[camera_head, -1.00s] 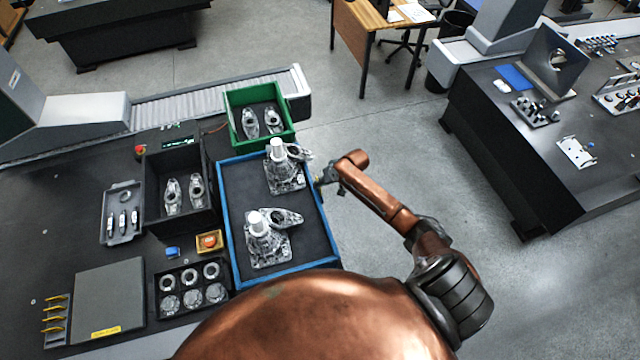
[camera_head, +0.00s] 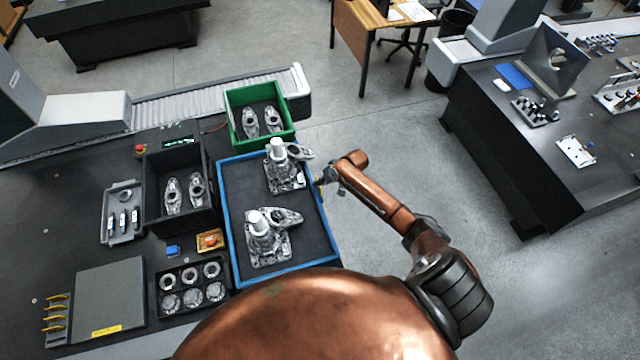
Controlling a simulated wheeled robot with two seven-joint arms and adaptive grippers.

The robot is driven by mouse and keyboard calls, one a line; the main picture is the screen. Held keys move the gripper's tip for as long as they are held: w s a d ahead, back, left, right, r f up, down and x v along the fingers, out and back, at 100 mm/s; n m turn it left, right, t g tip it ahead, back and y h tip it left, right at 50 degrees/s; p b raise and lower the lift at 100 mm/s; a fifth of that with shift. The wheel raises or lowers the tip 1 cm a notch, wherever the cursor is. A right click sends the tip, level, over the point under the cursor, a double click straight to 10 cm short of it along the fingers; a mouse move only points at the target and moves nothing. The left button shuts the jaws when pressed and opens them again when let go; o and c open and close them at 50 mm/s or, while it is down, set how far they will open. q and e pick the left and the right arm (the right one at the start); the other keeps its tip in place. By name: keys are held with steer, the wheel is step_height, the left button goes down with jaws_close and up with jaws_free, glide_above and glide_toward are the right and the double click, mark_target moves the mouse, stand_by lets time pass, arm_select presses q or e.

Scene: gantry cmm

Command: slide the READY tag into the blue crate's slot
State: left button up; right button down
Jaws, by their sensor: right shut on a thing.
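The blue crate (camera_head: 225,225) is a wide, shallow tray with blue rims and a dark floor, standing at the right edge of the dark table. Two clear and metallic assemblies stand in it. My right gripper (camera_head: 322,181) is at the outer side of the crate's right rim, near its upper half. It is shut on a small yellowish piece, seemingly the READY tag (camera_head: 319,184), mostly hidden by the fingers. Its lettering is too small to read. The slot cannot be made out, nor whether the tag touches the crate. My left gripper is out of view.
A green crate (camera_head: 229,118) stands behind the blue one, a black bin (camera_head: 149,190) to its left. A rack of yellow tags (camera_head: 56,318) is at the lower left. Open floor (camera_head: 400,145) lies right of the crate. My copper body covers the lower middle.

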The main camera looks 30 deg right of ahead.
steer(key=shift+f+b, duration=0.45)
steer(key=shift+f, duration=0.65)
stand_by(1.1)
steer(key=shift+f, duration=0.4)
steer(key=shift+f, duration=0.1)
steer(key=c, duration=1.7)
jaws_free()
steer(key=shift+o, duration=0.5)
steer(key=shift+o, duration=1.2)
